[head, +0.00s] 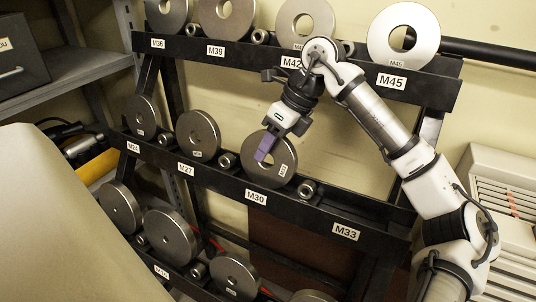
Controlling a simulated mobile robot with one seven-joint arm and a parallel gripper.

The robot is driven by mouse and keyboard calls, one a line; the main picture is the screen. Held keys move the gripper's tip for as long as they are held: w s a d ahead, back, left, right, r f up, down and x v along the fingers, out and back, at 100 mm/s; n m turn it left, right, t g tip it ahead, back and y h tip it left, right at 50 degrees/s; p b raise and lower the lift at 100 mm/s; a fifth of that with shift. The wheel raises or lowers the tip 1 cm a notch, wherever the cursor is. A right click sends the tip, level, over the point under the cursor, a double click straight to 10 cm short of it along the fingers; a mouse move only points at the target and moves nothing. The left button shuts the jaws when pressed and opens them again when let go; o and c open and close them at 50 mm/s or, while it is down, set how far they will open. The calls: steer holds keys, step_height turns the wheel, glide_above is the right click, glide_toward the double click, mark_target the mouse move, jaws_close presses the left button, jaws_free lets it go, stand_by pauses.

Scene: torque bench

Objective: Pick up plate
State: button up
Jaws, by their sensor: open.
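Several round steel plates with centre holes stand upright on a black tiered rack; which one the task means is not marked. The plate above the M30 label (257,174) stands on the middle shelf and leans back. My gripper (263,151) is in front of this plate, its purple fingers pointing down across the area of the hole and hiding part of it. The jaws are open, and no plate is seen lifted in them. I cannot tell whether the fingers touch the plate.
Plates at M27 (198,150) and M24 (146,105) stand to the left, with small collars between. The M45 plate (425,39) and others stand on the upper shelf (240,54). The M33 place is bare. A beige surface (55,225) fills the lower left.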

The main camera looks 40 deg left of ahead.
steer(key=shift+f, duration=0.15)
jaws_close()
stand_by(1.3)
steer(key=shift+r, duration=0.2)
